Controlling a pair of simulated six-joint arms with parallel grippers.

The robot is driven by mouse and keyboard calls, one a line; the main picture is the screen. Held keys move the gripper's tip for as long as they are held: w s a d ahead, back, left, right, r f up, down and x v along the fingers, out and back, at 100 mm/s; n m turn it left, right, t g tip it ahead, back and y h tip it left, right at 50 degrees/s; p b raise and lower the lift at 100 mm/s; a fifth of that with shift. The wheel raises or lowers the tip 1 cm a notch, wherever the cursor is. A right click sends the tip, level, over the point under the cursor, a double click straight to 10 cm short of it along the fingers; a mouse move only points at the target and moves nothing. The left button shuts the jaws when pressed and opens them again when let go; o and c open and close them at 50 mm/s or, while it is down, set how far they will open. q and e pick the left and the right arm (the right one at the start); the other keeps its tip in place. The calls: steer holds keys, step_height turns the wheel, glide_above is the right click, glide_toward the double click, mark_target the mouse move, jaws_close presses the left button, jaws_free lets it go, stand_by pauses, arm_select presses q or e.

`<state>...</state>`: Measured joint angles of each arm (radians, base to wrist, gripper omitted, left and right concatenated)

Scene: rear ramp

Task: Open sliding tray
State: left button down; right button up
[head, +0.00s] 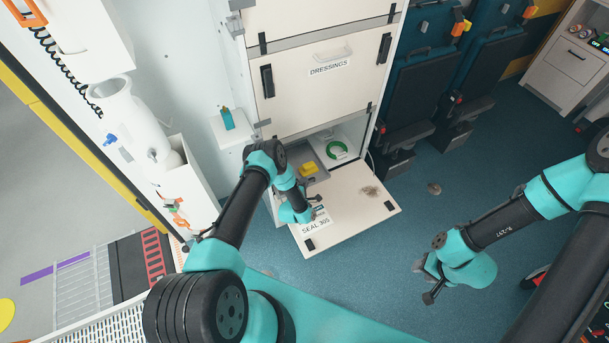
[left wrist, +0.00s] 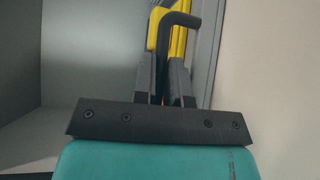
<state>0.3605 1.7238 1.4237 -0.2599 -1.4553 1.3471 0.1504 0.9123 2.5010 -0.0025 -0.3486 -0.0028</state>
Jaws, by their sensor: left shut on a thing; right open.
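The grey sliding tray (head: 320,174) is in the low compartment of the white cabinet, with a yellow part (head: 308,169) showing at it. My left gripper (head: 316,208) is low in front of that compartment, over the folded-down flap. In the left wrist view my left gripper (left wrist: 163,82) is shut on a yellow and black part (left wrist: 161,33). A grey wall runs close beside it. I cannot tell exactly how this part joins the tray. My right gripper (head: 427,280) is open and empty above the blue floor, away from the cabinet.
The flap (head: 345,205) lies open below the compartment, marked "SEAL 305". The closed "DRESSINGS" front (head: 345,80) is above. Dark folded seats (head: 425,85) stand to the right.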

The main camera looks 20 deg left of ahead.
arm_select(q)
steer(key=s+d, duration=0.6)
steer(key=shift+d, duration=0.35)
steer(key=c, duration=1.4)
jaws_free()
steer(key=shift+c, duration=0.2)
steer(key=shift+s, duration=0.1)
